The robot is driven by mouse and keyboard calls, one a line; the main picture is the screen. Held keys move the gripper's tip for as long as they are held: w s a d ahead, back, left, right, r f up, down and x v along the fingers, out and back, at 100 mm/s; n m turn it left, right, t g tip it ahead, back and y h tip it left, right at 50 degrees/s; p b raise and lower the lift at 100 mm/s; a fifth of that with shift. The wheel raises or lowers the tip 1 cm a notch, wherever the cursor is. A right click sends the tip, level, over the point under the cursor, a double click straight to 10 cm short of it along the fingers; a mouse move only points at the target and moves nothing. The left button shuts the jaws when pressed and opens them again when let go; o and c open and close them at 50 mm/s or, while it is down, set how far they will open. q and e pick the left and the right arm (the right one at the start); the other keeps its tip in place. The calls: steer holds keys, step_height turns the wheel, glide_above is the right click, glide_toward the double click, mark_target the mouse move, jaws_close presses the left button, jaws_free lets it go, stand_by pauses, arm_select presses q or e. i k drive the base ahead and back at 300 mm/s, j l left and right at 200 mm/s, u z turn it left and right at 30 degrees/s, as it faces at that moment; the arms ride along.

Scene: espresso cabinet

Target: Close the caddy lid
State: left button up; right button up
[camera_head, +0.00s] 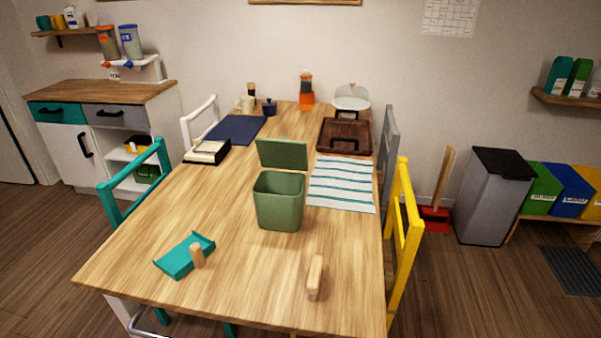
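The green caddy (279,208) stands upright on the wooden table, near its middle. Its lid (283,154) is open, tilted up at the caddy's back edge with its flat face towards me. The inside of the caddy shows dark green through the open top; I cannot tell whether anything lies at the bottom. Neither of my grippers shows in the head view.
A teal dustpan (184,257) and a small wooden-handled object (315,277) lie on the near table (240,285). A striped cloth (342,184) lies right of the caddy, a dark tray (344,137) behind it. A yellow chair (404,245) stands at the right edge.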

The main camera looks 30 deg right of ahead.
mark_target(283, 153)
steer(key=k+u, duration=0.25)
steer(key=u, duration=0.15)
steer(key=k+j+u, duration=0.1)
steer(key=u, duration=0.35)
steer(key=k+j+u, duration=0.25)
steer(key=u, duration=0.15)
steer(key=l+u, duration=0.1)
steer(key=l, duration=0.3)
steer(key=k+l+u, duration=0.1)
steer(key=l, duration=0.35)
steer(key=k+l, duration=0.1)
steer(key=l, duration=0.3)
steer(key=k+l+u, duration=0.15)
steer(key=l, duration=0.25)
steer(key=l+u, duration=0.1)
steer(key=l, duration=0.35)
steer(key=k+l+u, duration=0.1)
steer(key=l, duration=0.25)
steer(key=k+l, duration=0.05)
